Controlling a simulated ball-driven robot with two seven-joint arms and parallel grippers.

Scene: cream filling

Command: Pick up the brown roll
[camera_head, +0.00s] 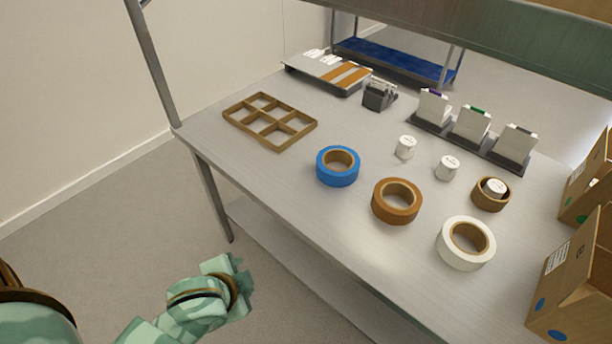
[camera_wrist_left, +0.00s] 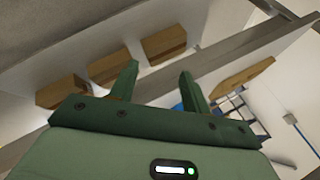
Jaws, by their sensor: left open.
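The brown roll (camera_head: 397,201) lies flat on the grey table (camera_head: 290,185), between a blue roll (camera_head: 338,166) and a white roll (camera_head: 466,243). My left gripper (camera_head: 240,274) is in front of the table, to the left of and apart from the brown roll. In the left wrist view my left gripper (camera_wrist_left: 158,82) has its two fingers spread with nothing between them. The brown roll cannot be made out in the wrist view. My right gripper is not in view.
A wooden divided tray (camera_head: 270,121) lies at the table's left. Small white jars (camera_head: 405,147) and a small brown ring (camera_head: 490,194) stand behind the rolls. Cardboard boxes (camera_head: 575,282) are at the right. The table's front edge lies between my left gripper and the rolls.

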